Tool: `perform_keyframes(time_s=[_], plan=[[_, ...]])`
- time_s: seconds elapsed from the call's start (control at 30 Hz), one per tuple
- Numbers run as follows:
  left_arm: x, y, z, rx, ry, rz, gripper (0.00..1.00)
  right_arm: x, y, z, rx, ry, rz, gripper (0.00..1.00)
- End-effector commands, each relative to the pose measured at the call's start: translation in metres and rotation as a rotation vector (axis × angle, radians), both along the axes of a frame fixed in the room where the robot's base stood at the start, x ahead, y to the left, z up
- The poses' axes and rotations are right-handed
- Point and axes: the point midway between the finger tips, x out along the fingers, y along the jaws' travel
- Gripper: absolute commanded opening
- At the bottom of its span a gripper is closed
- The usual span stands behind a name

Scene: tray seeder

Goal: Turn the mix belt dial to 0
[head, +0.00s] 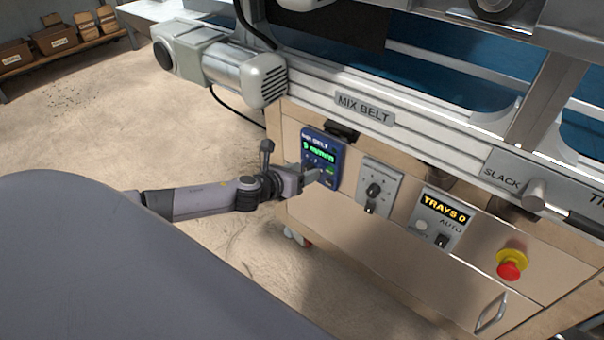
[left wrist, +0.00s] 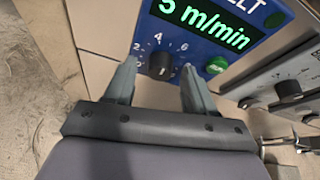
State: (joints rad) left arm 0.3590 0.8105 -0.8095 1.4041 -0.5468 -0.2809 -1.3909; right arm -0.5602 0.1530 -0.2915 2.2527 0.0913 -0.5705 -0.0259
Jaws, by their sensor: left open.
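The blue mix belt panel (head: 322,150) is on the machine's front, with a green lit display. In the left wrist view the display (left wrist: 205,22) ends in "m/min"; its digit is partly cut off and looks like 5. Below it is the black mix belt dial (left wrist: 159,65), with numbers such as 2, 4 and 6 around it. A green button (left wrist: 217,65) is to its right. My left gripper (head: 314,174) is at the panel. In the left wrist view its open fingers (left wrist: 160,84) are on either side of the dial, apart from it. My right gripper is not in view.
Right of the panel are a grey box with a knob (head: 374,190), a "TRAYS 0" box (head: 440,215) and a red emergency stop (head: 511,265). The "MIX BELT" rail (head: 364,109) and motor (head: 240,75) overhang above. Open floor lies to the left.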

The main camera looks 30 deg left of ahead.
Motion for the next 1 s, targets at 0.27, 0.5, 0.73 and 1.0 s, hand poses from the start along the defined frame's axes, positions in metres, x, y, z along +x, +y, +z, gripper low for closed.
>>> perform_keyframes(time_s=[0.27,0.5,0.73,1.0], plan=[[0.0007,-0.0002,-0.0005,0.0,0.001,0.0,0.52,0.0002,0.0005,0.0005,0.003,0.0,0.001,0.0],[0.0005,0.0,-0.0004,-0.001,0.001,0.0,0.0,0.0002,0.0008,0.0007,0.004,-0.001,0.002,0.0],[0.0004,0.0004,-0.0009,-0.026,0.003,0.0,0.0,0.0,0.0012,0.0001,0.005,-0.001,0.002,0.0],[0.0004,0.0023,-0.002,-0.16,0.014,0.002,0.0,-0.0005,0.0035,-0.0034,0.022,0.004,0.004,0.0]])
